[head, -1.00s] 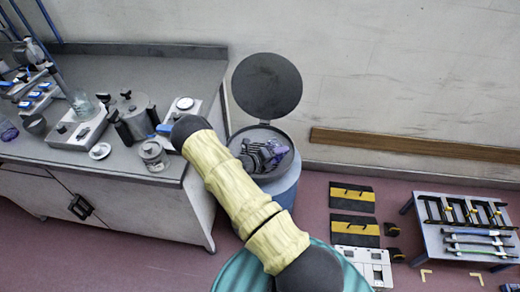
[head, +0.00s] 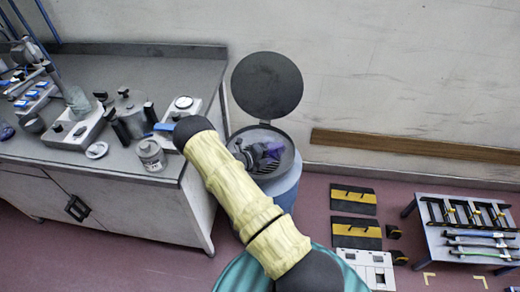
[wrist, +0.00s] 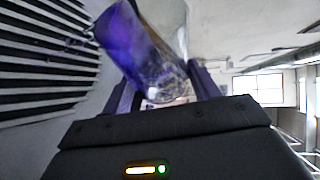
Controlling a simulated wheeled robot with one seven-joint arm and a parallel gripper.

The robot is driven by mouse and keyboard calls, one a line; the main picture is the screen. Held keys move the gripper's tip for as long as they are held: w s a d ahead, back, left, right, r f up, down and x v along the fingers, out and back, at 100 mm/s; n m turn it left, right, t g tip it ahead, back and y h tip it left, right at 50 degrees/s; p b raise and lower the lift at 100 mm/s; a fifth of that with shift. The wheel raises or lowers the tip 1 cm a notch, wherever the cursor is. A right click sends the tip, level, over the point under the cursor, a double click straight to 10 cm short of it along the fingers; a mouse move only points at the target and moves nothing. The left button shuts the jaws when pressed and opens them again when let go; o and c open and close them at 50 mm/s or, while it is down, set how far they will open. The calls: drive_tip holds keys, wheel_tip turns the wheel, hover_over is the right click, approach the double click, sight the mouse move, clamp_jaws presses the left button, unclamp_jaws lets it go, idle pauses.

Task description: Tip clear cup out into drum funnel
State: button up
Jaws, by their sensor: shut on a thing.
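My gripper (head: 250,153) is over the open drum funnel (head: 291,166), small and partly hidden by my arm in the head view. In the wrist view my gripper (wrist: 165,88) is shut on the clear cup (wrist: 143,50), which looks purple-tinted and see-through. The cup is tilted well over, leaning to the upper left. It also shows as a small purple patch in the head view (head: 274,151). Dark slats of the funnel's grate (wrist: 45,60) lie at the left of the wrist view. Whether anything is left in the cup I cannot tell.
The funnel's round dark lid (head: 267,85) stands open behind, near the wall. A bench (head: 130,75) with a lidded jar (head: 151,156), a pot (head: 131,108) and other lab ware is at left. A low rack table (head: 450,228) stands at right.

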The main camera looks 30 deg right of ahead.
sight(268, 143)
drive_tip(key=shift+w+a+r+n+g+h+b, duration=0.2)
drive_tip(key=shift+w+r+n+h+b, duration=0.3)
drive_tip(key=shift+n, duration=0.4)
drive_tip(key=shift+w+a+r+n+g+h+b, duration=0.25)
drive_tip(key=shift+r+n+h, duration=0.15)
drive_tip(key=shift+r+n, duration=0.4)
idle(1.7)
drive_tip(key=shift+w+n, duration=0.15)
drive_tip(key=shift+n, duration=0.15)
drive_tip(key=shift+w+a+r+n+h+b, duration=0.25)
drive_tip(key=shift+w+n+h+b, duration=0.15)
drive_tip(key=shift+n, duration=0.25)
drive_tip(key=shift+w+a+r+n+h+b, duration=0.1)
drive_tip(key=shift+w+r+n+h+b, duration=0.2)
drive_tip(key=shift+n, duration=0.35)
drive_tip(key=shift+w+a+r+n+t+h+b, duration=0.1)
drive_tip(key=shift+w+a+n+t+h+b, duration=0.15)
drive_tip(key=shift+w+n+b, duration=0.35)
drive_tip(key=shift+w+a+r+n+t+h+b, duration=0.15)
drive_tip(key=shift+n+h+b, duration=0.15)
drive_tip(key=shift+n, duration=0.5)
drive_tip(key=shift+w+a+f+n+t+h+b, duration=0.15)
drive_tip(key=shift+w+n+h+b, duration=0.25)
drive_tip(key=shift+n, duration=0.3)
drive_tip(key=shift+r, duration=0.2)
